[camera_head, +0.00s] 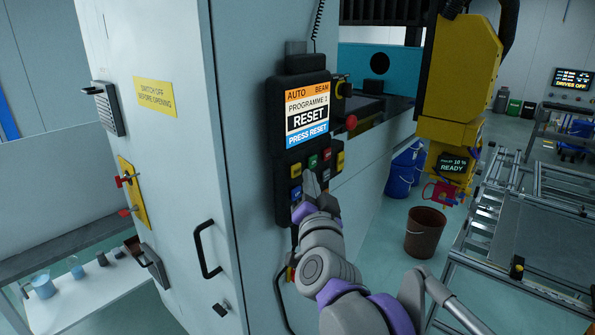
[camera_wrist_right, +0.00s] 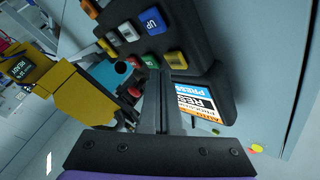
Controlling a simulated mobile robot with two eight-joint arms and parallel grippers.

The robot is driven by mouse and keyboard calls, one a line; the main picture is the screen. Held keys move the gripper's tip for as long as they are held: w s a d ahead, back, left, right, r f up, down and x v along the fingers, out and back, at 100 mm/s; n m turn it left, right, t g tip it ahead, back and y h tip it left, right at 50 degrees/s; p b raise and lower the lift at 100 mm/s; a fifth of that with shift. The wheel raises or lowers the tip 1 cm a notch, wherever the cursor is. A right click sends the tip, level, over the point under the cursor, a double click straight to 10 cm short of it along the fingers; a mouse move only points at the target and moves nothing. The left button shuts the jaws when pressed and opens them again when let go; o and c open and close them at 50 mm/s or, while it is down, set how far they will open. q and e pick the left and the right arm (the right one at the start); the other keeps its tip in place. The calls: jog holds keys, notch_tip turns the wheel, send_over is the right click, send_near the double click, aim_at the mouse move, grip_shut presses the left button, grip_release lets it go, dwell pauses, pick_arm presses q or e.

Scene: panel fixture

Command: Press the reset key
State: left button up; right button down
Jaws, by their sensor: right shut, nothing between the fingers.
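The black key panel (camera_head: 285,120) is fixed to the pale cabinet. Its screen (camera_head: 307,115) reads RESET and PRESS RESET. Coloured keys sit below the screen, among them an orange key (camera_head: 296,170), a green key (camera_head: 313,161), a red key (camera_head: 327,153) and a blue key (camera_head: 296,193). I cannot read which key is reset. My right gripper (camera_head: 311,184) is shut and empty in front of the lower keys, partly covering them. In the right wrist view its fingertips (camera_wrist_right: 170,72) overlap the orange key (camera_wrist_right: 176,60), beside the green key (camera_wrist_right: 150,62). I cannot tell whether they touch. My left gripper is out of view.
A red knob (camera_head: 351,122) sticks out right of the panel. A yellow machine head (camera_head: 460,70) hangs further right. A cabinet handle (camera_head: 206,250) stands out at lower left. A brown bucket (camera_head: 426,233) is on the floor near a metal frame (camera_head: 535,240).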

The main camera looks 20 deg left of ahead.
jog(key=shift+a, duration=0.15)
dwell(0.8)
jog(key=shift+w+a, duration=0.2)
jog(key=shift+a, duration=0.05)
jog(key=shift+w+a, duration=0.1)
jog(key=shift+a, duration=0.3)
dwell(0.6)
jog(key=shift+d, duration=0.15)
jog(key=shift+s+d, duration=0.3)
jog(key=shift+d, duration=0.35)
jog(key=shift+p, duration=0.3)
jog(key=d, duration=0.1)
jog(key=s+d+p, duration=0.1)
jog(key=d, duration=0.2)
jog(key=shift+s+d, duration=0.3)
jog(key=shift+d, duration=0.05)
